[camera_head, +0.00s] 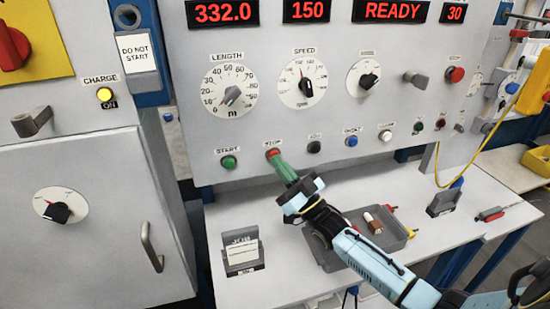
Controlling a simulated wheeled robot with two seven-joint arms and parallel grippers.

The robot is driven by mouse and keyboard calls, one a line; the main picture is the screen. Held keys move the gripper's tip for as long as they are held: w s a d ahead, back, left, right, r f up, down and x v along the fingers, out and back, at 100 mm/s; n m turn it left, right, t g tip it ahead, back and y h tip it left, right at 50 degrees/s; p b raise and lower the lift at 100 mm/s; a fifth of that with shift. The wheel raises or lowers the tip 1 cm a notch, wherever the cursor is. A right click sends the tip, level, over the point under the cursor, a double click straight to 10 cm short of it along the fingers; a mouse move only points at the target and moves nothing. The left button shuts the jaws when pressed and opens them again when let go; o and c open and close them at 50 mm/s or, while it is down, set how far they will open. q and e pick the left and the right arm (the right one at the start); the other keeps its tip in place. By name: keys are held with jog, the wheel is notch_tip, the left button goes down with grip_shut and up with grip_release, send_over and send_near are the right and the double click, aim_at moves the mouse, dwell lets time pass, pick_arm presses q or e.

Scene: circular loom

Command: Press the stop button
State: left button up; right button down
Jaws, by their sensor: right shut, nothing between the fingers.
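The red stop button (272,153) sits low on the grey control panel (190,100), under its STOP label. My right gripper (277,160) has green fingers, shut with nothing between them. Its arm comes in from the lower right, and the fingertips point up at the stop button. The tips overlap the button's lower edge in the picture. I cannot tell whether they touch it or whether it is pressed in. My left gripper is not in view.
The green start button (229,162) is left of the stop button, and a black button (314,147) is right. Below, a white table (222,290) holds a grey tray (328,262) and a card holder (240,256). A yellow cable hangs at the right.

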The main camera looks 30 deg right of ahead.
jog(key=shift+s, duration=0.15)
jog(key=shift+s+a+p, duration=0.2)
jog(key=shift+s+p, duration=0.4)
jog(key=shift+s, duration=0.1)
jog(key=s+p, duration=0.1)
jog(key=s, duration=0.1)
jog(key=s+a+p, duration=0.1)
jog(key=s, duration=0.2)
jog(key=shift+a+p, duration=0.1)
jog(key=shift+p, duration=0.3)
dwell(1.9)
